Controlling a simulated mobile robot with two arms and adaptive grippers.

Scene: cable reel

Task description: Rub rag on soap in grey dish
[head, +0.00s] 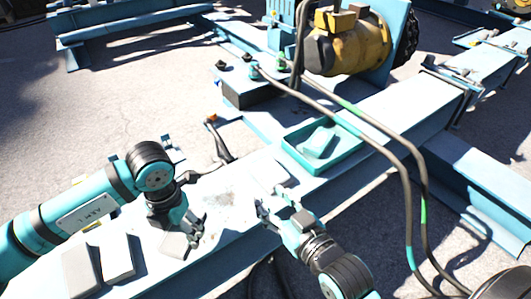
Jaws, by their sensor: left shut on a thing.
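A shallow teal dish (345,160) sits on the pale beam right of centre, with a pale block that looks like soap (318,142) inside it. My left gripper (190,228) points down over the beam, left of and nearer than the dish. It is shut on a small flat greyish piece that looks like the rag (174,244), partly hidden by the fingers. The rag is apart from the soap. My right gripper (270,207) is near the beam's front side, below the dish in the picture; its fingers look spread and empty.
Two grey blocks (80,272) (118,257) lie at the beam's left end. A pale flat piece (268,172) lies beside the dish, near a dark smudge (220,198). Thick black cables (385,130) arch past the dish's right side. A yellow motor (350,45) stands behind.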

